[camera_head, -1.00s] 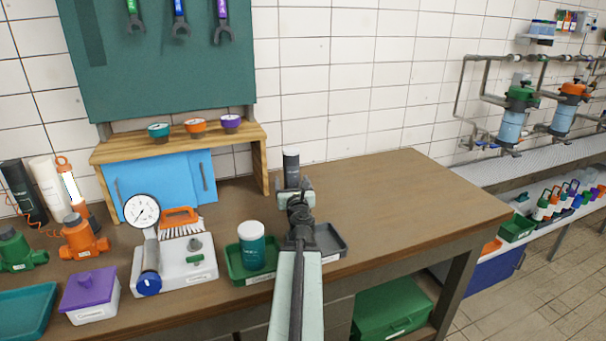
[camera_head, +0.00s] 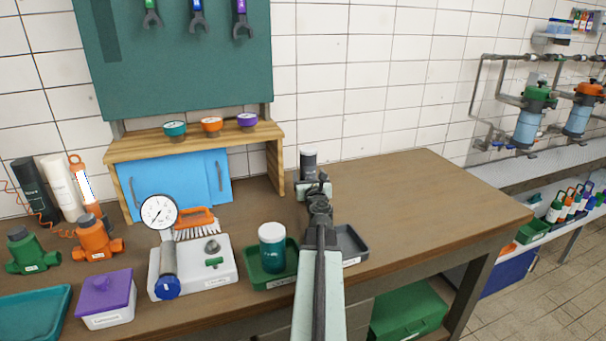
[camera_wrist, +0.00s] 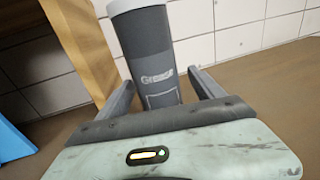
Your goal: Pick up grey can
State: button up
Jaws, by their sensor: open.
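The grey can (camera_head: 308,164) stands upright near the back of the workbench, right of the wooden shelf; it has a lighter grey lid. In the head view its lower part is hidden behind my gripper (camera_head: 314,184). In the wrist view the can (camera_wrist: 149,58) shows a "Grease" label and stands between the two open fingers of my gripper (camera_wrist: 161,85). There is a small gap on each side, wider at its right. The can's base is hidden by the gripper body.
A wooden shelf (camera_head: 275,166) with blue doors stands close left of the can. A teal jar (camera_head: 272,248) sits in a green tray (camera_head: 258,281); a dark grey tray (camera_head: 352,240) lies beside my arm. The workbench's right side (camera_head: 420,195) is clear.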

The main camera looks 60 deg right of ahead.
aim_at(309, 149)
jog(key=shift+a, duration=0.15)
grip_shut()
jog(key=shift+r, duration=0.1)
notch_tip(309, 149, up, 10)
jog(key=p, duration=1)
